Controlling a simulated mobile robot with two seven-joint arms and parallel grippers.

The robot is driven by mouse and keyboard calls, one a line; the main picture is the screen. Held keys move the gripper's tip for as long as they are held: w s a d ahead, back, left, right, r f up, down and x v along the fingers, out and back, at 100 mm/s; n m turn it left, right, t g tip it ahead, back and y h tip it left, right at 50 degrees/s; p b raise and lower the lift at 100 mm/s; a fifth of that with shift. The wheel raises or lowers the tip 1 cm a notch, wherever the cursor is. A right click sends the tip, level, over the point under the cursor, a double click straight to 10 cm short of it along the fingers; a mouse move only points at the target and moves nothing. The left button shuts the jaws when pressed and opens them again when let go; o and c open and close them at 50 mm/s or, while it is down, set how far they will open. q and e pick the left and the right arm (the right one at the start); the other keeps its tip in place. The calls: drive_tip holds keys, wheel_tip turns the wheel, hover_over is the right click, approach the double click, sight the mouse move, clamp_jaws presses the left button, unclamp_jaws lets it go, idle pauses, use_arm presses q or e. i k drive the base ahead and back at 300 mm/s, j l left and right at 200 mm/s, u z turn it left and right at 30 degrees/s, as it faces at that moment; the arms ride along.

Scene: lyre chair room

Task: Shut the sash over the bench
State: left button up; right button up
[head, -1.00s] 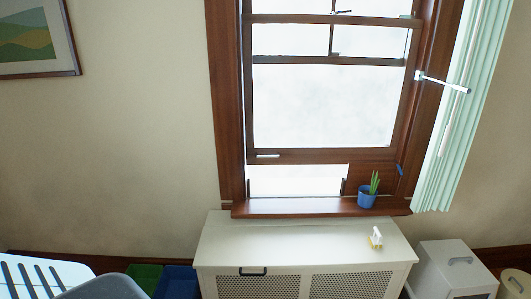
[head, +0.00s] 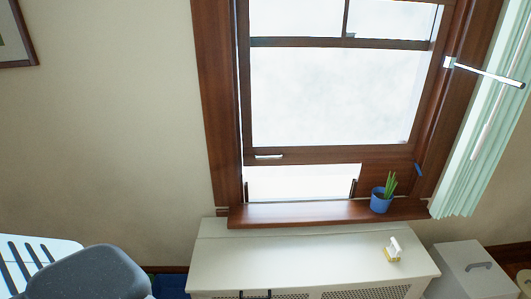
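The wooden-framed window sash (head: 330,153) is raised above the sill (head: 300,213) in the head view. A bright open gap (head: 300,183) lies between its bottom rail and the sill. A pale handle (head: 268,156) is on the left part of the rail. The white bench (head: 240,255) with a lattice front stands below the window. A blue pot with a green plant (head: 381,200) stands on the right part of the sill, in front of a brown wooden panel (head: 400,173). Neither of my grippers is in view.
A small white and yellow object (head: 393,250) sits on the bench top, which is otherwise clear. A pale green curtain (head: 480,150) hangs at right, with a metal rod (head: 490,74) before it. A white lidded box (head: 475,268) stands right of the bench. A grey rounded shape (head: 95,275) is at lower left.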

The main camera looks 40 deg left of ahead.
sight(280, 154)
drive_tip(key=i+j, duration=0.25)
drive_tip(key=j, duration=0.15)
drive_tip(key=i+j, duration=0.3)
drive_tip(key=j, duration=0.15)
drive_tip(key=i+j, duration=0.25)
drive_tip(key=j, duration=0.15)
